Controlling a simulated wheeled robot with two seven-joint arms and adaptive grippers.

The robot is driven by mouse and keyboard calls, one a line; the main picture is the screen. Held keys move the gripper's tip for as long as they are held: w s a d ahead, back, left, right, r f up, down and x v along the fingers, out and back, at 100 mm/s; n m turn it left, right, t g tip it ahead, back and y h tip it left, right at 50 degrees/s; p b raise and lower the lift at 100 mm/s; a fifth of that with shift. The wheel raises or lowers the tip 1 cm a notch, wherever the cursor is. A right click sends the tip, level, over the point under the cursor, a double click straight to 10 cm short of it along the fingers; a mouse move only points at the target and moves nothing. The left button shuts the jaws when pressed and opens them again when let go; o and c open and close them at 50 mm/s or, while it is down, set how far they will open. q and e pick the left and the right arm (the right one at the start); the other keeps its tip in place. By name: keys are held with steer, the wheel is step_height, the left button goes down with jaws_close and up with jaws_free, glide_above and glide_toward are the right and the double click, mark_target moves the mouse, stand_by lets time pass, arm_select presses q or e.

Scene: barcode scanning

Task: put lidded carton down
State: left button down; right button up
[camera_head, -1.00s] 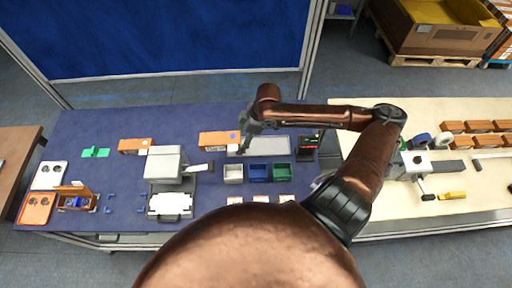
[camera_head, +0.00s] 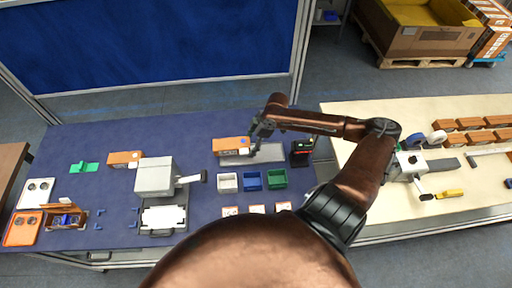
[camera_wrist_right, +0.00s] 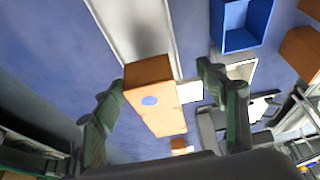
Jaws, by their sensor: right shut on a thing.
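The orange lidded carton (camera_head: 230,144), with a blue dot on it, is in my right gripper (camera_head: 262,136), over the left part of a grey tray (camera_head: 268,152). In the right wrist view the carton (camera_wrist_right: 152,85) lies between the fingers of my right gripper (camera_wrist_right: 158,82), with the pale tray (camera_wrist_right: 130,22) beyond it. I cannot tell whether the carton touches the tray. My left gripper is not in view.
White, blue (camera_head: 251,180) and green (camera_head: 276,178) bins stand in front of the tray. A black device (camera_head: 301,152) is at its right. A white machine (camera_head: 154,177) and another orange carton (camera_head: 124,158) are to the left.

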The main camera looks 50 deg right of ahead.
steer(key=d+f, duration=0.1)
steer(key=f, duration=0.1)
steer(key=d+f, duration=0.2)
steer(key=shift+w+d+f, duration=0.1)
steer(key=shift+d+f, duration=0.05)
steer(key=shift+d, duration=0.05)
step_height(320, 180, down, 3)
steer(key=shift+d+f+p, duration=0.1)
steer(key=shift+p, duration=0.45)
steer(key=o, duration=1.2)
steer(key=shift+o, duration=0.2)
steer(key=v, duration=1.2)
steer(key=shift+w+f, duration=0.1)
steer(key=shift+f, duration=0.05)
